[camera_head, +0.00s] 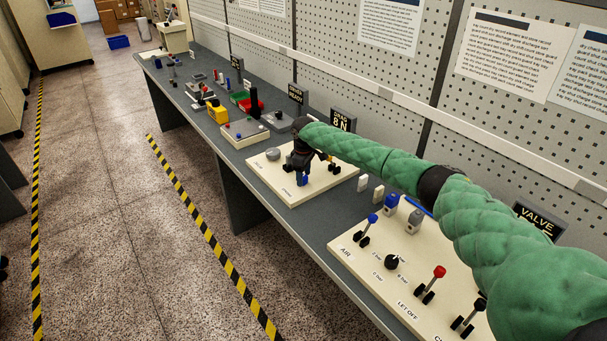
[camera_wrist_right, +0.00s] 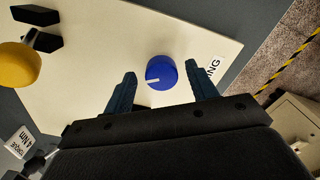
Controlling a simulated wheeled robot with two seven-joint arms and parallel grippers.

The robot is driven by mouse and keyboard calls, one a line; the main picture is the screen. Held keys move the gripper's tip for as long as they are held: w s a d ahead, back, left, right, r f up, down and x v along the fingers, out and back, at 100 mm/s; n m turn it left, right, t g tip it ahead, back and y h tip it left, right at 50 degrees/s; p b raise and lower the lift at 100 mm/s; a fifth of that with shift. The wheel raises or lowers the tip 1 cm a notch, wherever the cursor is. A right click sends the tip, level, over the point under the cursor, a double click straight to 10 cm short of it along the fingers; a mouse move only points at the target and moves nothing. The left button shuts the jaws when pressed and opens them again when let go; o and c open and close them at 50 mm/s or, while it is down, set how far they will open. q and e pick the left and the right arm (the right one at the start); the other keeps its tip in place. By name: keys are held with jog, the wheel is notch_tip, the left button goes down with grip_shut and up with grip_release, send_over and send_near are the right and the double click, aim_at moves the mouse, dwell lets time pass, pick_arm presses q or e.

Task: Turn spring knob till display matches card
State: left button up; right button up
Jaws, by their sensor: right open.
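The spring knob (camera_wrist_right: 161,72) is a round blue knob with a white mark, on a cream panel (camera_wrist_right: 90,60) in the right wrist view. The letters "NG" show beside it, the rest of that word hidden. My right gripper (camera_wrist_right: 160,70) is open, with one finger on each side of the knob and a visible gap to each. In the head view my right gripper (camera_head: 302,178) points down over the same panel (camera_head: 270,180). A black card reading "DRAG 8 N" (camera_head: 340,121) stands behind the panel. A white card reading "4 Nm" (camera_wrist_right: 22,141) shows in the wrist view. My left gripper is not in view.
A yellow-knobbed lever (camera_wrist_right: 18,65) stands on the same panel. A nearer panel (camera_head: 350,255) carries a blue lever, a black knob and a red lever (camera_head: 438,272). Trays and boxes (camera_head: 242,98) lie farther along the bench, against a pegboard wall (camera_head: 270,50).

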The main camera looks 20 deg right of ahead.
jog(key=shift+c, duration=0.5)
jog(key=shift+r, duration=0.1)
jog(key=c, duration=0.9)
